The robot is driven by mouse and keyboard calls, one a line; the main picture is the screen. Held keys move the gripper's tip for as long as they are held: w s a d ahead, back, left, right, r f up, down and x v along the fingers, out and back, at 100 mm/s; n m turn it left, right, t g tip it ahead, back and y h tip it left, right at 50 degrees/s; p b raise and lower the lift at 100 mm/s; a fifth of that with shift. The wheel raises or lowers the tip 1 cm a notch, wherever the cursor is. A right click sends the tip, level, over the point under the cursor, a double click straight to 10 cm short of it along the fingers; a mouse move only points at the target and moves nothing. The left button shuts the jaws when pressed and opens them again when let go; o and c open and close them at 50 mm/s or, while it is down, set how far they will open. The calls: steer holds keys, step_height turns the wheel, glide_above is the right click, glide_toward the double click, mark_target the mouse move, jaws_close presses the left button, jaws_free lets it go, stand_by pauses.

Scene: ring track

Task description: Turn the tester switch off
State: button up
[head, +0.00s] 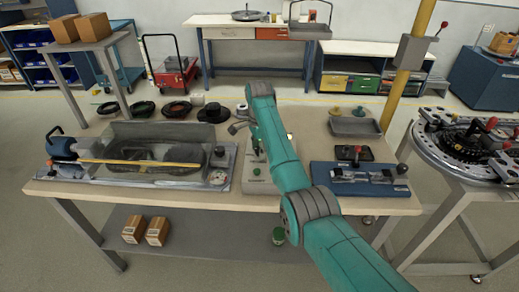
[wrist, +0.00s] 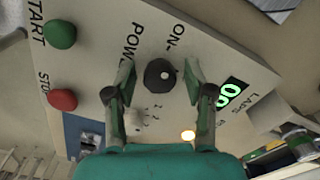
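The tester is a pale panel box (head: 262,178) on the workbench, partly hidden behind my arm in the head view. My gripper (wrist: 158,68) is open, with one finger on each side of the knob. A gap shows between each finger and the knob. Whether the fingers reach down beside it is unclear.
A green START button (wrist: 60,34) and a red STOP button (wrist: 62,100) sit left of the knob. On the bench, a clear-covered machine (head: 140,155) stands left and a blue fixture (head: 358,180) right.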

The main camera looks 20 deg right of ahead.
jaws_close()
steer(key=shift+m, duration=0.3)
steer(key=m, duration=0.3)
steer(key=shift+m, duration=0.4)
steer(key=m, duration=0.4)
steer(key=shift+m, duration=0.3)
steer(key=m, duration=0.4)
steer(key=shift+s, duration=0.1)
steer(key=m, duration=0.4)
steer(key=shift+a+m, duration=0.1)
steer(key=shift+m, duration=0.5)
